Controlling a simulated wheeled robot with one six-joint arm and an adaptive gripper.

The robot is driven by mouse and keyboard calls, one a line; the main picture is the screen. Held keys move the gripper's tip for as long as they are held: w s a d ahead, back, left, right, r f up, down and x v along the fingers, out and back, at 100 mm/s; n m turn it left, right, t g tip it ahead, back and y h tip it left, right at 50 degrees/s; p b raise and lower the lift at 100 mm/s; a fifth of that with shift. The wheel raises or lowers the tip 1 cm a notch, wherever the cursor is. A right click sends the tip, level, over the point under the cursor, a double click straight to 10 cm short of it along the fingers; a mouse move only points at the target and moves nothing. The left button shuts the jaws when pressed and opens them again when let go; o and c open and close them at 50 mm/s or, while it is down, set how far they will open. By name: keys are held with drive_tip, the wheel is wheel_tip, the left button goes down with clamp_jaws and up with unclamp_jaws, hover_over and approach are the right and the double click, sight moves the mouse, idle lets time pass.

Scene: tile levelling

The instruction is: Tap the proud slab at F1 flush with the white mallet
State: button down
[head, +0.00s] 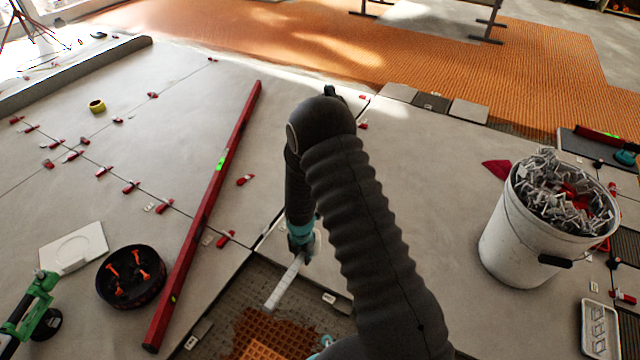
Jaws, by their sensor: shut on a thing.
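My gripper (301,246), partly hidden by my own arm, is shut on the white mallet (284,284). A pale bar of the mallet slants down and left from the jaws over the open bed; its other end is mostly hidden at the jaws. Grey slabs (334,262) lie around and behind the gripper, with a dark joint just left of it. My arm covers part of the slabs to the right. I cannot tell from this view which slab stands proud, nor whether the mallet touches one.
A long red level (208,210) lies across the left slabs. A black tub (130,278) and a white board (72,247) are left of it. Red wedges (131,187) line the joints. A white bucket of clips (516,240) stands right. Orange notched mortar (268,335) lies in front.

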drive_tip(key=shift+f+b, duration=1.95)
drive_tip(key=shift+f, duration=0.4)
drive_tip(key=shift+r+p, duration=1.05)
drive_tip(key=shift+r, duration=1.3)
wheel_tip(320, 180, down, 5)
drive_tip(key=b, duration=0.2)
drive_tip(key=shift+b, duration=0.3)
drive_tip(key=shift+r+p, duration=1.15)
drive_tip(key=shift+r, duration=1.4)
drive_tip(key=shift+f, duration=0.1)
